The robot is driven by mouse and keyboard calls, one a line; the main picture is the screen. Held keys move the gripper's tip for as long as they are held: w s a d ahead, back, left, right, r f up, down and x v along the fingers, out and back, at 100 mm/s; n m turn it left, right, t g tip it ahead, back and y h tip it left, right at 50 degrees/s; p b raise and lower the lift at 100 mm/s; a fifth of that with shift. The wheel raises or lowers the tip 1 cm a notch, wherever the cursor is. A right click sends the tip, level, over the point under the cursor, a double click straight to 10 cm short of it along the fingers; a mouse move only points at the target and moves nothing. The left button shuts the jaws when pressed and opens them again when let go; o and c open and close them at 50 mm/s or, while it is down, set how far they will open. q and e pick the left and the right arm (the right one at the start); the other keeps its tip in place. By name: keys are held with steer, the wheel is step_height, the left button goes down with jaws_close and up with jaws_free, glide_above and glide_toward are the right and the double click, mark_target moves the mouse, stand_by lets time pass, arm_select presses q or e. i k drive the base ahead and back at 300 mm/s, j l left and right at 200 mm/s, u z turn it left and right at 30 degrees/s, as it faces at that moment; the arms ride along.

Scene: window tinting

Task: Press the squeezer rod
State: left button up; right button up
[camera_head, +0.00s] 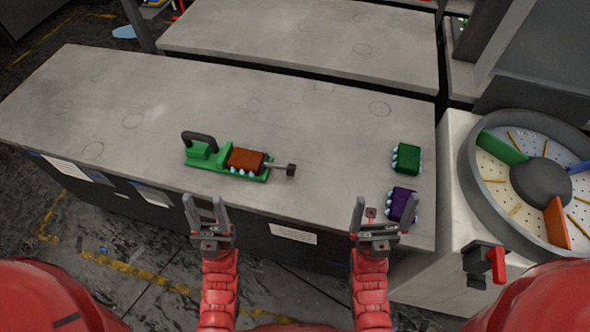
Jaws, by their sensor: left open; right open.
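The green squeezer (206,156) lies on the grey table, with a dark arched handle (200,138) at its left end. A brown-orange block (246,160) with pale studs along its near side sits in it. The dark rod (281,168) with a square end sticks out to the right. My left gripper (206,205) is open and empty in front of the table, below and left of the squeezer. My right gripper (385,208) is open at the table's near edge, to the right of the rod. Neither gripper touches the squeezer.
A green block (407,158) and a purple block (402,203) lie at the table's right end; my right gripper partly covers the purple one. A round divided drum (480,190) stands further right. The left of the grey table (75,100) is clear.

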mark_target(290, 168)
steer(key=i+j+z, duration=0.25)
steer(key=j, duration=0.55)
steer(key=j+z, duration=0.25)
steer(key=j, duration=0.55)
